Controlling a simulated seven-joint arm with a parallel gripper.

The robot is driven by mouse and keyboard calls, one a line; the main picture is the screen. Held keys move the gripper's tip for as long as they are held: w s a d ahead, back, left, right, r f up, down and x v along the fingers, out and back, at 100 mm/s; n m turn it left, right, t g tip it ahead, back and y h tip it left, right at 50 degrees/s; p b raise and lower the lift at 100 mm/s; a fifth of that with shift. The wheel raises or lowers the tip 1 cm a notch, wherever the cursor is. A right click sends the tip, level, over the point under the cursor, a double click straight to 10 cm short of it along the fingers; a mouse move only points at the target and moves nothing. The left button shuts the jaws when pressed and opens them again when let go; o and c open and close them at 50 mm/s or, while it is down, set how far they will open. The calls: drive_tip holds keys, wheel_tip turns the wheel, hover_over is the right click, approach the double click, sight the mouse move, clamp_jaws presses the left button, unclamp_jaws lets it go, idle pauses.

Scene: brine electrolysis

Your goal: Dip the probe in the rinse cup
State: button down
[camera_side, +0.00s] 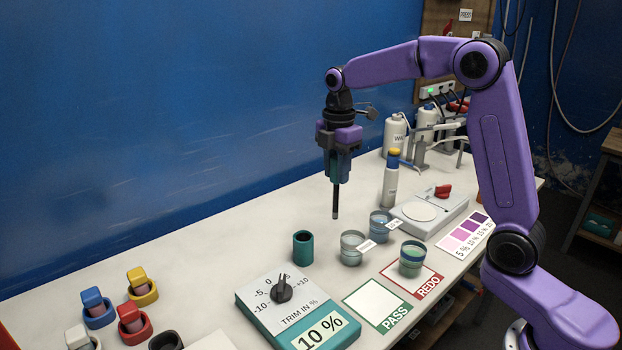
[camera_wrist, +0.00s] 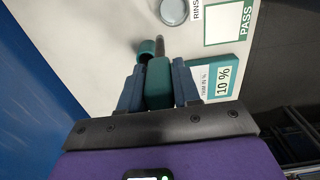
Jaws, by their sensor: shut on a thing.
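My gripper (camera_side: 340,168) is shut on the teal handle of the probe (camera_side: 336,203), which hangs upright with its dark tip downward, in the air above the table. In the wrist view the probe (camera_wrist: 159,82) sits between the two blue fingers. The rinse cup (camera_side: 352,252) is a clear cup of pale liquid with a small label beside it. It stands below and slightly right of the probe tip in the side view. In the wrist view the cup (camera_wrist: 173,11) is at the top, beside a partly cut-off "RINS" label. The tip is apart from it.
An empty-looking teal holder (camera_side: 303,248) stands left of the cup. A second clear cup (camera_side: 380,226) stands behind it. A green-filled cup (camera_side: 411,262) is on the REDO card. The trim box (camera_side: 270,318) and PASS card (camera_side: 372,298) lie in front. A white bottle (camera_side: 390,185) stands behind.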

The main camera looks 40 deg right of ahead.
drive_tip(key=s+d, duration=0.3)
wheel_tip(320, 180, down, 12)
drive_tip(key=shift+s+r, duration=0.2)
idle(1.4)
drive_tip(key=shift+d, duration=0.1)
idle(3.2)
